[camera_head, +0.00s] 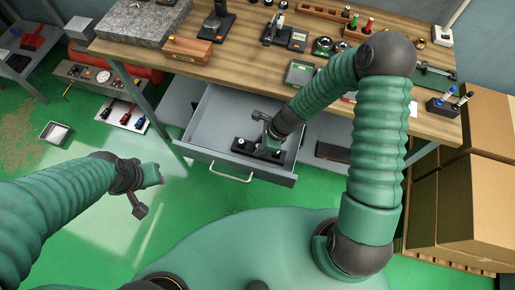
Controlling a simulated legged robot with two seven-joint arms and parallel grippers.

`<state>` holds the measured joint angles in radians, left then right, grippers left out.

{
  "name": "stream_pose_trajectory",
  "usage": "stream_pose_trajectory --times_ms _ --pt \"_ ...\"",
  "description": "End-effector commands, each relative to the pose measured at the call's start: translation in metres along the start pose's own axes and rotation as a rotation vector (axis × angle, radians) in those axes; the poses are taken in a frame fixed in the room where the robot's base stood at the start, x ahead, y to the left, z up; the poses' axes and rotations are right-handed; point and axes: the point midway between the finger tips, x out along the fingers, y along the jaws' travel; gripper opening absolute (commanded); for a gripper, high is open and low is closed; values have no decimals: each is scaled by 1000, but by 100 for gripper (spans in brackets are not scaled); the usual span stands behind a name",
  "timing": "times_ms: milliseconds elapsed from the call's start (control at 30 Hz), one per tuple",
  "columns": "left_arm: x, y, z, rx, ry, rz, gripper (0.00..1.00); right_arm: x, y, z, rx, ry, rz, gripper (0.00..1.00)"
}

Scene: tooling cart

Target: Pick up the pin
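A grey drawer (216,157) is pulled out under the wooden workbench. A dark block (243,147) with small light details lies inside it. No pin can be made out clearly; one may be small or hidden by my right gripper. My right gripper (265,150) reaches down into the drawer, at or just above the block. Its fingertips are too small and dark to show whether they are open or hold anything. My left gripper (149,192) is open and empty, over the green floor left of the drawer, with its fingers spread.
The workbench (250,52) carries a grey stone slab (143,20), a wooden block (188,50), gauges and other tools. Cardboard boxes (478,195) stand at the right. A lower shelf at the left holds a gauge panel (92,76). The floor before the drawer is clear.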

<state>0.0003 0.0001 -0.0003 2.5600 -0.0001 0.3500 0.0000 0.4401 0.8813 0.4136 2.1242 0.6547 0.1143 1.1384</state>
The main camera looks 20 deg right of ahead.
Motion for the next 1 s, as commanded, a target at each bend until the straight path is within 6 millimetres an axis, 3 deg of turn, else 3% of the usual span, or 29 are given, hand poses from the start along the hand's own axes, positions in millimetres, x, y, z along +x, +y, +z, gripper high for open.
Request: stream_pose_trajectory --times_ms 33,200,700,867,1000 --pt "0 0 0 0 0 0 36 0 0 -1 1 0 0 22" --pt "0 0 0 1 0 0 36 0 0 0 0 1 -1 0" --pt "-1 0 0 0 0 0 36 -3 0 2 -1 2 -1 0" --pt "-4 0 -1 1 0 0 36 -21 -1 9 -3 2 -5 0" --pt "-8 0 -2 1 0 0 36 -46 -1 20 -5 2 -5 0"
